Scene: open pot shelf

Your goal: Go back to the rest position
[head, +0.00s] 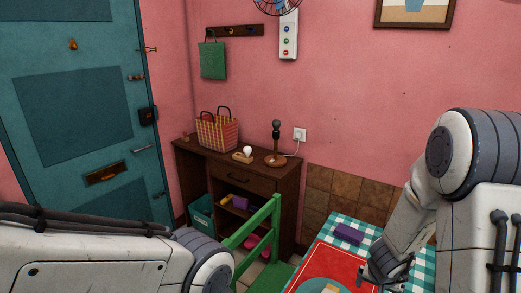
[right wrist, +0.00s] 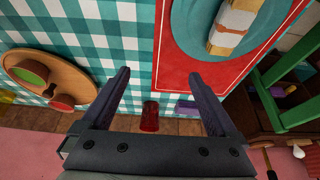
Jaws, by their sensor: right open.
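My right gripper (head: 385,275) is low over the right side of the table in the head view. In the right wrist view its two fingers (right wrist: 160,75) are spread wide with nothing between their tips. It hangs above the teal-and-white checked cloth (right wrist: 115,40) and the edge of the red mat (right wrist: 177,80). My left arm crosses the bottom left of the head view; its gripper is out of the picture.
On the mat is a blue plate (right wrist: 190,25) with a pale, striped block (right wrist: 232,25). A round wooden board (right wrist: 60,62) with small bowls, a red object (right wrist: 150,117) and a purple box (head: 348,233) are nearby. A green chair (head: 262,225) stands left of the table.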

